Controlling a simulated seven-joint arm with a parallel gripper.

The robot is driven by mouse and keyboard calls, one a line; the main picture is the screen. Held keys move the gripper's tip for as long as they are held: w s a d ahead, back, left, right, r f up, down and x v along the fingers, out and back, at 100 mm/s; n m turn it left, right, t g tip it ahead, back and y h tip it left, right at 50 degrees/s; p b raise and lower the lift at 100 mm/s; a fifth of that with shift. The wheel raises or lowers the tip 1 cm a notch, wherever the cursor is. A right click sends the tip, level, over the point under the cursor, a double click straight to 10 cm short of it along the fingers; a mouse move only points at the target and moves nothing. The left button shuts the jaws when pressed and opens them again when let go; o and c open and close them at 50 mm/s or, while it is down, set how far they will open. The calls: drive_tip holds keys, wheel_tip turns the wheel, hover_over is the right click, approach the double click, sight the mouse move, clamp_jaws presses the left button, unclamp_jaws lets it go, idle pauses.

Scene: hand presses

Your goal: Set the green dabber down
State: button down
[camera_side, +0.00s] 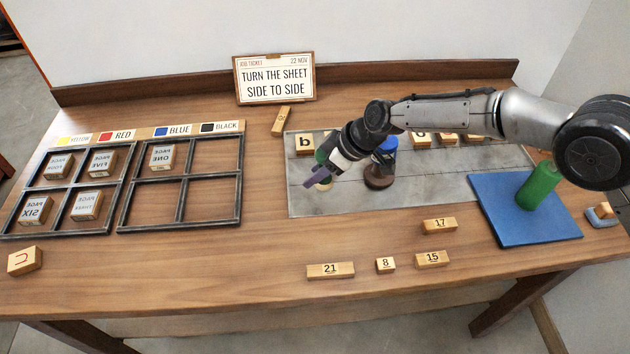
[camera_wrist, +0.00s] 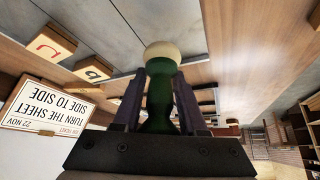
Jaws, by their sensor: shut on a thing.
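The green dabber (camera_wrist: 158,92) has a dark green handle and a round cream pad. My gripper (camera_wrist: 155,88) is shut on its handle, with one purple finger on each side, and the pad points away from the gripper. In the side view my gripper (camera_side: 318,176) is over the left end of the grey metal plate (camera_side: 440,193). There the fingers partly hide the dabber; some green (camera_side: 322,155) and the cream pad show. I cannot tell whether the pad touches the plate.
A blue-topped tool with a brown base (camera_side: 379,176) stands close right of my gripper. Letter blocks, one marked b (camera_side: 305,144), line the plate's back. A green cylinder (camera_side: 540,185) stands on a blue mat (camera_side: 510,220). Framed trays (camera_side: 124,205) stand left. Numbered blocks (camera_side: 330,270) lie in front.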

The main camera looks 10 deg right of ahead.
sight(315, 194)
drive_tip(key=shift+w+a+f, duration=0.1)
drive_tip(key=shift+f, duration=0.05)
drive_tip(key=shift+w+a+f, duration=0.1)
drive_tip(key=shift+f, duration=1.55)
drive_tip(key=shift+f, duration=0.2)
drive_tip(key=shift+c, duration=2.2)
unclamp_jaws()
drive_tip(key=shift+r, duration=0.3)
drive_tip(key=v, duration=1.1)
drive_tip(key=shift+d+r, duration=0.25)
drive_tip(key=shift+r, duration=0.05)
